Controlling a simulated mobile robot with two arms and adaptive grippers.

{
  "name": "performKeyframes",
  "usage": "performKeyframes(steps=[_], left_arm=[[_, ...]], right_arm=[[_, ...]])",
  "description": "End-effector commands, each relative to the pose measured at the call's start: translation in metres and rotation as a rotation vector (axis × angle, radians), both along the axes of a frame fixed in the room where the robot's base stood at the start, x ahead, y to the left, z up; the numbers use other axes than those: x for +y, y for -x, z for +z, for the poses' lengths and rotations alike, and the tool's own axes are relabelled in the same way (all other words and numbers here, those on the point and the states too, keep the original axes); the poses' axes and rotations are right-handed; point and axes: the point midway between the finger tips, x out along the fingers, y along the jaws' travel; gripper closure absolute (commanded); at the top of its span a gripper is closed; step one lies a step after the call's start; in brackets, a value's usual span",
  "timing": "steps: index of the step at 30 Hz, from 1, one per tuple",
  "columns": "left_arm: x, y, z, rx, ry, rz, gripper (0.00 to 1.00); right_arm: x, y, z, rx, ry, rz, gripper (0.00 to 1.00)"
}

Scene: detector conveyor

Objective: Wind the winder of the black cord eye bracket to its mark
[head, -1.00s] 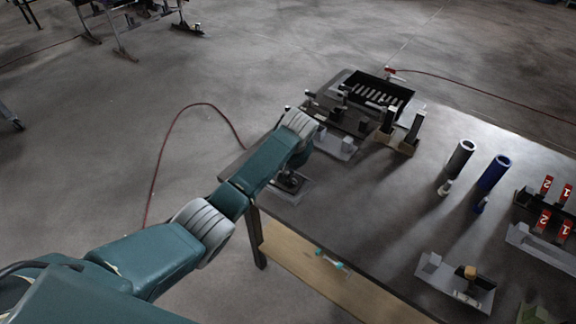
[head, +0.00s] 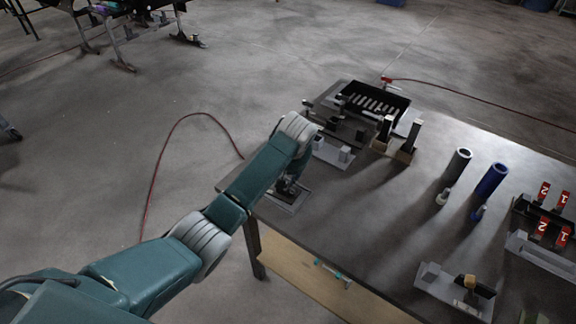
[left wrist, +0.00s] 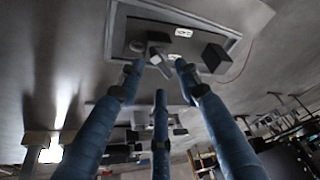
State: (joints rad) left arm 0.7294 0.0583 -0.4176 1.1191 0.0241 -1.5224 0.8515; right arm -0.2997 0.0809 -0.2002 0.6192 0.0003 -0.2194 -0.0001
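In the head view my left arm reaches over the near left corner of the table, and its gripper (head: 289,184) is low over a grey plate (head: 284,203), mostly hidden by the arm. In the left wrist view the same grey plate (left wrist: 116,38) carries a black block (left wrist: 215,57) and a small grey winder-like part (left wrist: 159,58). My left gripper (left wrist: 159,76) shows three blue fingers spread apart, with their tips around or just short of that grey part. I cannot tell whether they touch it. The mark cannot be made out. My right gripper is not in view.
A black slotted tray (head: 372,98) and upright blocks (head: 412,135) stand beyond the gripper. A black tube (head: 457,166) and a blue tube (head: 491,181) stand mid-table. Red numbered tags (head: 543,191) are at right. Another grey plate (head: 432,283) lies at the front.

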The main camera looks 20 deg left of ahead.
Motion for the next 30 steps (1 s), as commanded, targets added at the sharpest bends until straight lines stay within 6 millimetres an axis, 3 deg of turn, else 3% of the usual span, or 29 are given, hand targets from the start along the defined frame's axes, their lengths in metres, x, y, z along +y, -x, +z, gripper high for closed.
performKeyframes(steps=[6,12,18,30], left_arm=[[-0.01,0.016,0.046,-0.004,0.001,-0.001,0.66],[-0.016,0.026,0.075,-0.002,0.0,0.001,0.66],[-0.017,0.031,0.086,0.0,0.0,0.001,0.66],[-0.017,0.031,0.086,0.0,0.0,0.001,0.66]], right_arm=[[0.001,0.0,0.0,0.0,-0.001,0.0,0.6],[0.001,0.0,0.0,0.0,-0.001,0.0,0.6],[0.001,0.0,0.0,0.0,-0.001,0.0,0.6],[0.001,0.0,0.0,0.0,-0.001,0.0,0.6]])
